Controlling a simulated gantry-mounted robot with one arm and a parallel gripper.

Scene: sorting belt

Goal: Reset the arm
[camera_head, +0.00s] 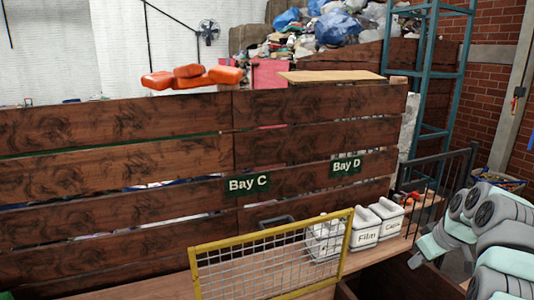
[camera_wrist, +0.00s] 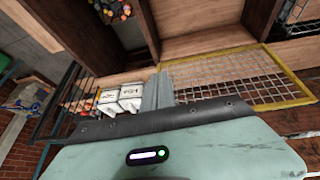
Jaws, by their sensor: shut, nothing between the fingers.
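My gripper (camera_wrist: 157,92) shows in the wrist view as grey fingers beyond the pale green wrist housing. The fingers are together, with nothing seen between them. They appear beside the white bins and the yellow mesh panel in that view, but I cannot tell the distance. My arm (camera_head: 490,230) is folded at the lower right of the head view. I cannot make out the fingers there.
A yellow-framed mesh panel (camera_head: 270,262) stands at the front, with white labelled bins (camera_head: 364,232) behind its right end. A wooden slat wall (camera_head: 110,170) carries Bay C (camera_head: 248,184) and Bay D (camera_head: 345,167) signs. A black railing (camera_head: 437,176) stands left of my arm.

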